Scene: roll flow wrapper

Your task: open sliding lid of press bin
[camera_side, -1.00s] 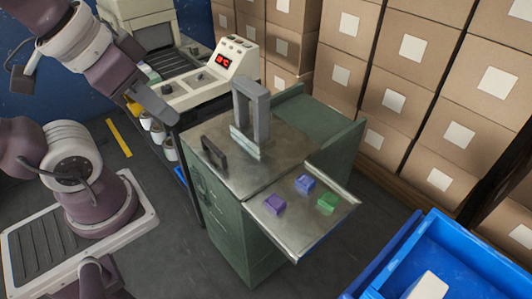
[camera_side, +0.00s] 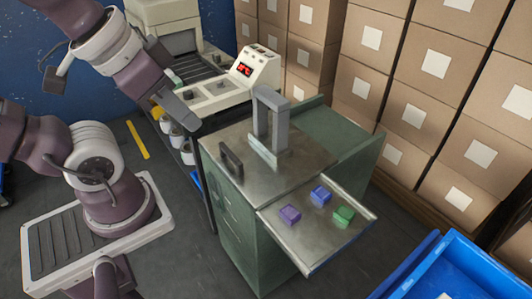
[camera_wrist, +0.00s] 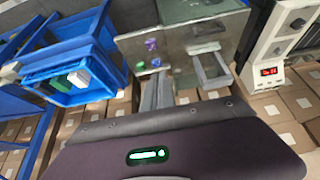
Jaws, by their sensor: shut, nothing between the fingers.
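The press bin (camera_side: 238,228) is a green cabinet with a bare metal top.
A metal side shelf (camera_side: 305,250) carries a purple block (camera_side: 290,214), a blue block (camera_side: 321,196) and a green block (camera_side: 344,215). A white machine with a red display (camera_side: 245,69) stands behind left. A blue crate (camera_side: 450,265) is at lower right; stacked cartons (camera_side: 420,110) line the back.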

